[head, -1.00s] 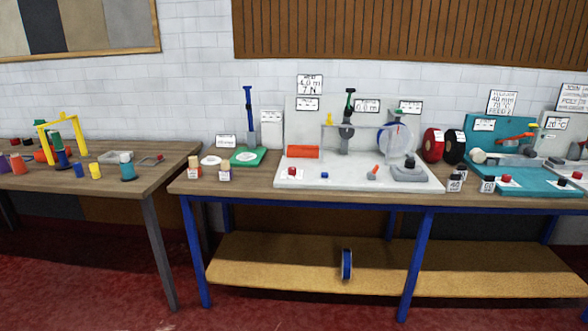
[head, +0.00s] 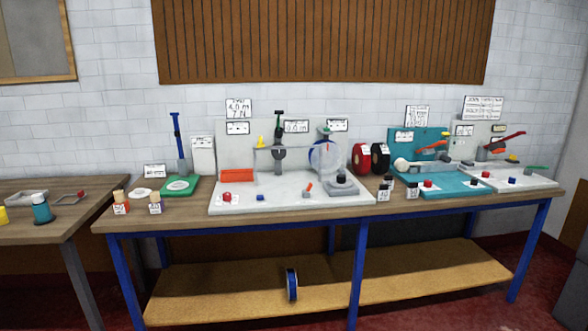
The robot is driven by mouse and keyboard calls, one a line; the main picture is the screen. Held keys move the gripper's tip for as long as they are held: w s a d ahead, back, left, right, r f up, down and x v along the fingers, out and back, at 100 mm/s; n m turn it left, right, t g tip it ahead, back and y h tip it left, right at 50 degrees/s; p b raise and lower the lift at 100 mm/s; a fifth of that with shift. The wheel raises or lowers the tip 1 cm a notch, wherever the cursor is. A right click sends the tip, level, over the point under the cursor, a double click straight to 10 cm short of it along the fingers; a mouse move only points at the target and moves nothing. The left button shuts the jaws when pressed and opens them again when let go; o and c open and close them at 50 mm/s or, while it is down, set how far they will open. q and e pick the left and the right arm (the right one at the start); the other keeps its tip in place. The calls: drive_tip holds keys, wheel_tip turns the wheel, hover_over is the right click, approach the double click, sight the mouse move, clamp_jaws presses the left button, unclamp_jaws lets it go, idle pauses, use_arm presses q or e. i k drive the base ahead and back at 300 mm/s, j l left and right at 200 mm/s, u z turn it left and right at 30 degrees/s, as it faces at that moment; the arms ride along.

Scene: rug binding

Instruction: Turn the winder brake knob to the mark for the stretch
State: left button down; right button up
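The winder station has a white base (head: 280,206) and a grey back panel with small signs, on the blue-legged bench. A clear round disc (head: 325,155) with a red pointer stands at its right. Below the disc a black knob (head: 341,180) sits on a grey block; I cannot tell whether this is the brake knob, and its mark is too small to read. A small orange lever (head: 308,188), a blue button (head: 260,197) and a red button (head: 227,197) are on the base. Neither of my grippers is in view.
A teal station (head: 455,186) and another white station stand to the right. Red (head: 361,159) and black (head: 380,158) rolls stand between. A blue spool (head: 291,284) is on the lower shelf.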

sight(227, 197)
drive_tip(key=i+j, duration=0.3)
drive_tip(key=i, duration=0.2)
drive_tip(key=i+j+z, duration=0.1)
drive_tip(key=i+j, duration=0.2)
drive_tip(key=i, duration=0.2)
drive_tip(key=i+j, duration=0.35)
drive_tip(key=i+z, duration=0.05)
drive_tip(key=i, duration=0.05)
